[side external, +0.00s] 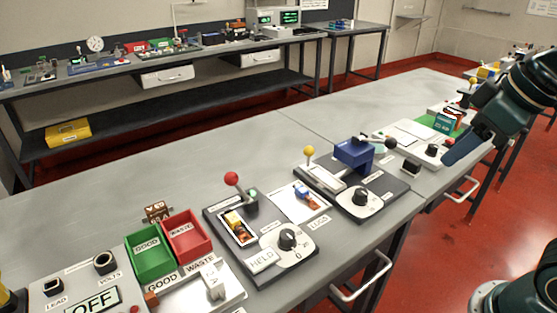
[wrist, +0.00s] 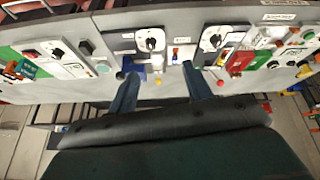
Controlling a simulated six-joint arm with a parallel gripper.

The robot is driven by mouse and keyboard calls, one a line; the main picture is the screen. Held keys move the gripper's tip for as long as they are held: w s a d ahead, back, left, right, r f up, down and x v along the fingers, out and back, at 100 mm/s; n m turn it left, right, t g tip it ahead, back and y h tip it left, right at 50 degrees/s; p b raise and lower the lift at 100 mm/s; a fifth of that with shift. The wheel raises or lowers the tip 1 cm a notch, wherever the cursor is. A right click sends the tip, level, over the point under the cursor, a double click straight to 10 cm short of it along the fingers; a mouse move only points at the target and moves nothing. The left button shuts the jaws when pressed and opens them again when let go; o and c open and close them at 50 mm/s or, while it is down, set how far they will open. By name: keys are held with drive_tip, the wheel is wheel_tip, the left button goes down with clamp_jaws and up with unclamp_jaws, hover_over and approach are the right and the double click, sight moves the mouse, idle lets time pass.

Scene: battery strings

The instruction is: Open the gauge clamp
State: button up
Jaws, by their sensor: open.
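I cannot read which station is named the gauge clamp. One dark base (side external: 388,203) carries a yellow-knobbed lever (side external: 309,152), a blue block-like fixture (side external: 352,152) and a white dial (side external: 360,199). Another dark base (side external: 222,221) carries a red-knobbed lever (side external: 232,179), a slot with an orange-and-yellow piece, and a dial (side external: 287,239) beside a "HELD" label. My gripper (side external: 450,158) is at the right of the side view, beyond the yellow-knobbed station. In the wrist view my gripper (wrist: 160,72) is open and empty, its blue fingers spread either side of the yellow knob (wrist: 158,82).
A green bin (side external: 150,262) and a red bin (side external: 187,238) stand at the bench's left, near a meter reading "OFF" (side external: 95,302). A white card (side external: 298,203) lies between the two bases. The bench top behind the stations is clear.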

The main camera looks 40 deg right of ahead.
drive_tip(key=w+a+r+n+g, duration=0.1)
drive_tip(key=w+a+r+n, duration=0.3)
drive_tip(key=w, duration=0.5)
drive_tip(key=n+g, duration=0.3)
drive_tip(key=n, duration=1.2)
hover_over(231, 173)
drive_tip(key=s, duration=0.1)
wheel_tip(231, 173, down, 5)
drive_tip(key=shift+s+d, duration=0.15)
drive_tip(key=f, duration=0.9)
drive_tip(key=w+f, duration=0.1)
drive_tip(key=f, duration=0.3)
drive_tip(key=shift+w+f, duration=0.1)
drive_tip(key=shift+f, duration=0.3)
clamp_jaws()
